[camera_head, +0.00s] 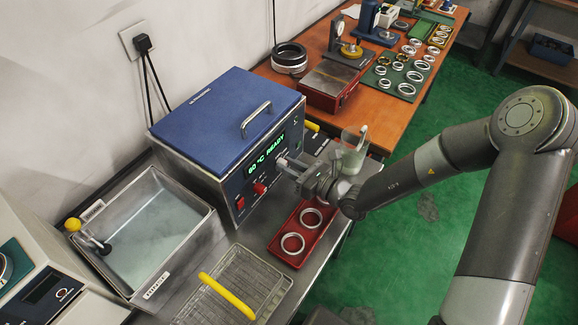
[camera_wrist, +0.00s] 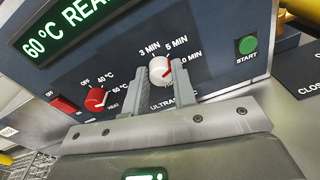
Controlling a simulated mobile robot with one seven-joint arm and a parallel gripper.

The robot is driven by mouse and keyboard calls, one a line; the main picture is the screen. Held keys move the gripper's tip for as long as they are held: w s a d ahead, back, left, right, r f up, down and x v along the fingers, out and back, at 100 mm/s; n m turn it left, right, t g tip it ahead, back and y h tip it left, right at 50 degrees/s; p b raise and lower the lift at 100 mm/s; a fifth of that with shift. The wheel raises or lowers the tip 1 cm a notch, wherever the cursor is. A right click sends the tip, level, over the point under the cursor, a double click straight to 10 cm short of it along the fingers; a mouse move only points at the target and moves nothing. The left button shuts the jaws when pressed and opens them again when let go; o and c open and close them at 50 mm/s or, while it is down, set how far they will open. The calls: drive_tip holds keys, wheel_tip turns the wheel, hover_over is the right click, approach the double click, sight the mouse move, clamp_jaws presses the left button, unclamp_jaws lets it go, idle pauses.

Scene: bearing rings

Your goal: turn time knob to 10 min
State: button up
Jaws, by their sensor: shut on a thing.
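The white time knob (camera_wrist: 160,70) sits on the dark front panel of the blue-lidded unit (camera_head: 226,120). A red mark shows on its right part, near the partly covered 10 MIN label (camera_wrist: 191,57); the exact pointing is hard to tell. The 3 MIN and 5 MIN labels stand above it. My gripper (camera_wrist: 163,82) is shut on the knob, one finger on each side. In the head view my gripper (camera_head: 287,171) is at the panel's right part and hides the knob.
A red heat knob (camera_wrist: 96,99) and red switch (camera_wrist: 63,106) are left of my gripper; a green START button (camera_wrist: 247,45) is right. The display (camera_head: 267,153) reads 60 °C READY. A red tray (camera_head: 275,246) with rings, a wire basket (camera_head: 262,268) and the bath (camera_head: 206,222) are nearby.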

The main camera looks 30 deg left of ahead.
drive_tip(key=m, duration=0.5)
drive_tip(key=shift+w+f+m, duration=0.1)
drive_tip(key=shift+m, duration=0.3)
drive_tip(key=shift+g, duration=0.4)
drive_tip(key=o, duration=1)
drive_tip(key=shift+d, duration=0.1)
drive_tip(key=d, duration=1)
drive_tip(key=shift+d+r, duration=0.35)
drive_tip(key=shift+r, duration=0.05)
